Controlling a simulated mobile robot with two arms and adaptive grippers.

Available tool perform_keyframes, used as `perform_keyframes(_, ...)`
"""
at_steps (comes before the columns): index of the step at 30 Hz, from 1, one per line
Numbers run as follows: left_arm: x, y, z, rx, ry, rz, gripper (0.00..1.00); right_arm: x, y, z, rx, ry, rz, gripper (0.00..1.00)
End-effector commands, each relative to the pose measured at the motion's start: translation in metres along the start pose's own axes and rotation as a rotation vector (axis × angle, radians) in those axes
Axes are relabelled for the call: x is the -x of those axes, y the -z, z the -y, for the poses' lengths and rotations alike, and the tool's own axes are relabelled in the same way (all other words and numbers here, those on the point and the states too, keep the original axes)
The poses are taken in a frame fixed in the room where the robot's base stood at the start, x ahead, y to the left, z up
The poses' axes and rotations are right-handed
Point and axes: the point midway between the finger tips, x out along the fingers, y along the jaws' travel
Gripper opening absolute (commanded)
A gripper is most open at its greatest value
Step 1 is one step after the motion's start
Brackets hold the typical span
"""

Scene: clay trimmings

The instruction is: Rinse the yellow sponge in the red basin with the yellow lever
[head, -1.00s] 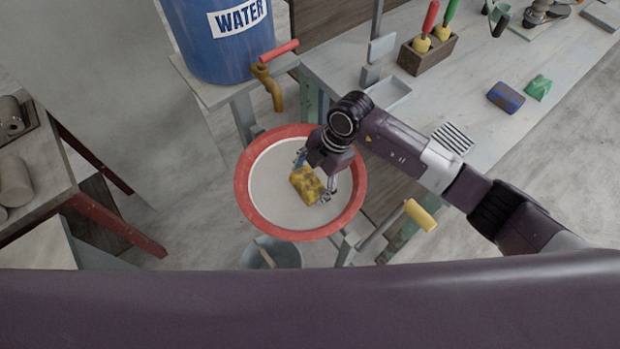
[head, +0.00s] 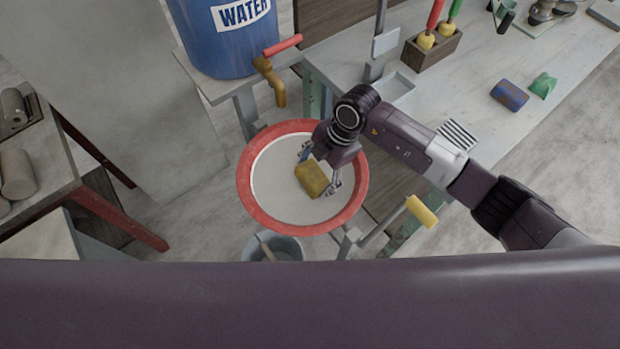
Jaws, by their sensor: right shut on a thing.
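The red basin (head: 247,192) has a red rim and a pale inside. I cannot tell how much water is in it. My right gripper (head: 319,171) points down over the basin and is shut on the yellow sponge (head: 311,179), with a finger on each side. The sponge is dull yellow-brown with few visible dark marks. I cannot tell whether it touches the bottom. The yellow lever (head: 422,211) sticks out to the right of the basin, apart from my gripper. My left gripper is not in view.
A blue water barrel (head: 222,48) with a brass tap (head: 270,80) and red handle stands behind the basin. A grey bucket (head: 287,246) is below its front edge. A workbench (head: 465,95) at right holds a blue sponge-like block (head: 509,95) and a tool holder (head: 432,50).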

Motion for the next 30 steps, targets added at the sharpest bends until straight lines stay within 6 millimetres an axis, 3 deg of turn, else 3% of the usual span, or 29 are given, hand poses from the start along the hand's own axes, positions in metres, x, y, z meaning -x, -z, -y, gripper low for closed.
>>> perform_keyframes(30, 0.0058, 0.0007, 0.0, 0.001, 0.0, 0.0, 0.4, -0.0014, 0.0051, 0.0007, -0.001, 0.0, 0.001, 0.49)
